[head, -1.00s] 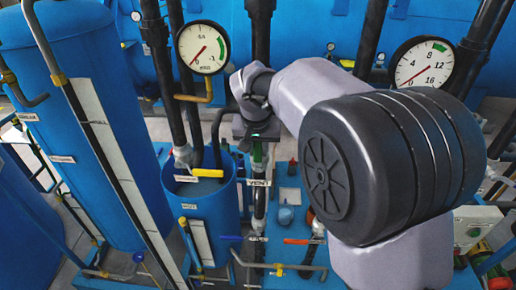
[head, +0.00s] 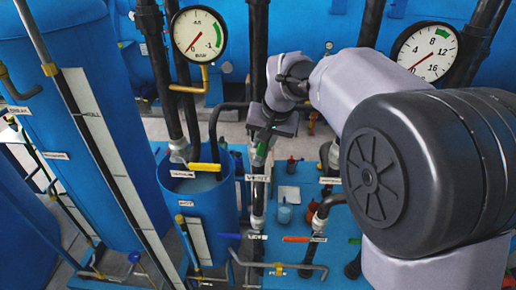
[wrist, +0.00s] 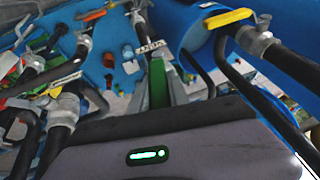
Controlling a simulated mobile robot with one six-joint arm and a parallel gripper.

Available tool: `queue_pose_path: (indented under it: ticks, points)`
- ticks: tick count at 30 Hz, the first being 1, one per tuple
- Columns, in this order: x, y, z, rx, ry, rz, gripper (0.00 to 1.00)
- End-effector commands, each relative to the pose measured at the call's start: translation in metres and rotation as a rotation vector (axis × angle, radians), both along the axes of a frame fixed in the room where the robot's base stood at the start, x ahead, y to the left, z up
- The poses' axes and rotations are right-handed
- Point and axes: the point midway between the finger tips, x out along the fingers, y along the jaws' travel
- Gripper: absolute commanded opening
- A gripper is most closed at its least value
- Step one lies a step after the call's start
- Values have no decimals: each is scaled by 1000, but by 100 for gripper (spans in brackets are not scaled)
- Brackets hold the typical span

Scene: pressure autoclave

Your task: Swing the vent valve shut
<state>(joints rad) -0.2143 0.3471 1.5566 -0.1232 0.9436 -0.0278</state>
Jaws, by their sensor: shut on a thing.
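The vent valve has a green lever handle (head: 262,151), which stands steeply on the pipe just above a white label (head: 257,178) that seems to read VENT. In the wrist view the green handle (wrist: 157,84) is upright between the fingers. My gripper (head: 266,137) is shut on this handle, reaching down from above right. The fingers hide part of the handle and the valve body. In the wrist view a white label (wrist: 149,47) stands just beyond the handle.
A blue open-topped tank (head: 189,205) with a yellow lever (head: 205,167) stands left of the valve. Dark vertical pipes (head: 176,80) and a round gauge (head: 199,35) rise behind it. Red (head: 296,239) and blue (head: 230,236) levers sit lower down. A second gauge (head: 425,52) is at right.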

Motion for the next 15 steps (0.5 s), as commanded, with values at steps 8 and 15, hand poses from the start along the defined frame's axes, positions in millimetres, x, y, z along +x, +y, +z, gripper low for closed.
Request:
queue_pose_path:
  ticks: [8, 15]
  points:
    - [1, -26, -18, 258, -15, -7, 0]
    - [0, -44, -31, 487, -22, -5, 0]
